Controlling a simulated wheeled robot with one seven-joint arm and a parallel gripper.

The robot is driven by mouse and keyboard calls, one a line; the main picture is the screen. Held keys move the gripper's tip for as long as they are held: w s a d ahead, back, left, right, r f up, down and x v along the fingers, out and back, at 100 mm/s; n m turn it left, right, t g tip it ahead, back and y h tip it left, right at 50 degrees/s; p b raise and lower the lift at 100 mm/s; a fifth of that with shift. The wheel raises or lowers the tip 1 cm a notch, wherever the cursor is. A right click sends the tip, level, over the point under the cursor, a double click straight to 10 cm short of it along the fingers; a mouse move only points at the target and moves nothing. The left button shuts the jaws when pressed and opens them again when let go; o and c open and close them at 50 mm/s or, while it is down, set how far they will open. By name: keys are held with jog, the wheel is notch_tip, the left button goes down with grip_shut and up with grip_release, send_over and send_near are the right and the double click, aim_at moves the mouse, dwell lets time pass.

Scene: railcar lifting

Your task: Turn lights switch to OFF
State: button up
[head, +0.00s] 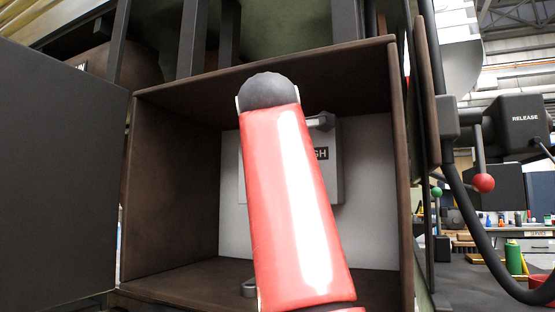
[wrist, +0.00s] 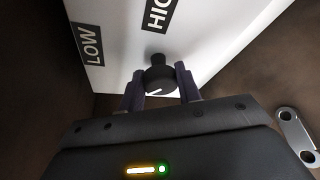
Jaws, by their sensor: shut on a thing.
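A black rotary knob (wrist: 159,78) with a short white pointer line stands on a white switch panel (wrist: 112,20). Black labels reading LOW (wrist: 90,43) and, partly cut off, HIGH (wrist: 158,14) are on that panel. No OFF label shows. My gripper (wrist: 159,88) is shut on the knob, one dark finger on each side of it. The pointer line slants toward the lower left in the wrist view. In the head view, my red arm hides the knob and my gripper; the grey switch box (head: 334,180) shows only in part, with the letters GH visible.
The panel sits inside a brown open-front cabinet (head: 170,190), whose side walls are close around my arm. A dark door (head: 60,180) stands at the left. At the right are a red ball-ended lever (head: 483,183), a thick black hose (head: 475,235) and a RELEASE box (head: 522,118).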

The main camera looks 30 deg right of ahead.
jog(key=o, duration=1)
jog(key=shift+c, duration=0.2)
jog(key=v, duration=0.7)
jog(key=shift+s+a+b, duration=0.15)
jog(key=shift+s+b, duration=0.15)
